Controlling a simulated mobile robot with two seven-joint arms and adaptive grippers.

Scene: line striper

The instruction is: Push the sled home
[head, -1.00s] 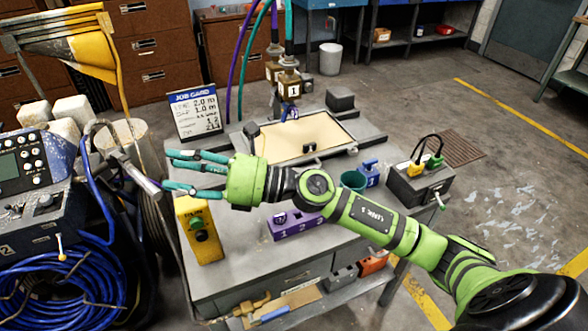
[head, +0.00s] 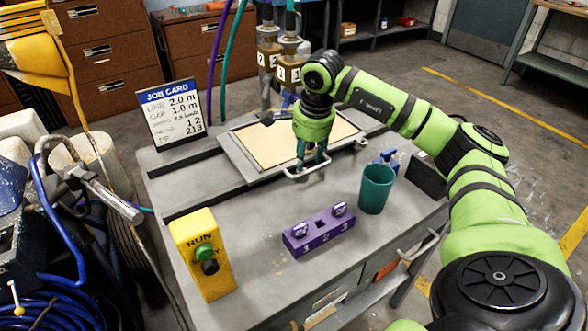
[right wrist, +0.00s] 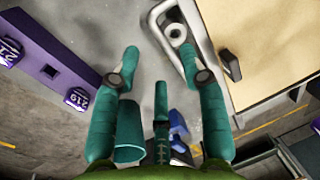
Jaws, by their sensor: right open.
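The sled (head: 234,152) is a grey tray bearing a tan board (head: 270,146), lying on rails on the grey bench. A metal loop handle (head: 292,173) sticks out from its near edge; it shows in the right wrist view (right wrist: 152,30). My right gripper (head: 312,163) points down at this edge, just beside the handle. In the right wrist view its teal fingers (right wrist: 160,62) are spread with nothing between them. One fingertip overlaps the handle; I cannot tell whether they touch. The sled's far right part is partly hidden by my wrist. My left gripper is not in view.
Two nozzle heads (head: 278,68) with hoses stand behind the sled. A purple block (head: 318,232) with two tips, a teal cup (head: 375,188) and a yellow RUN box (head: 205,255) stand nearer on the bench. A job card (head: 172,112) stands at left.

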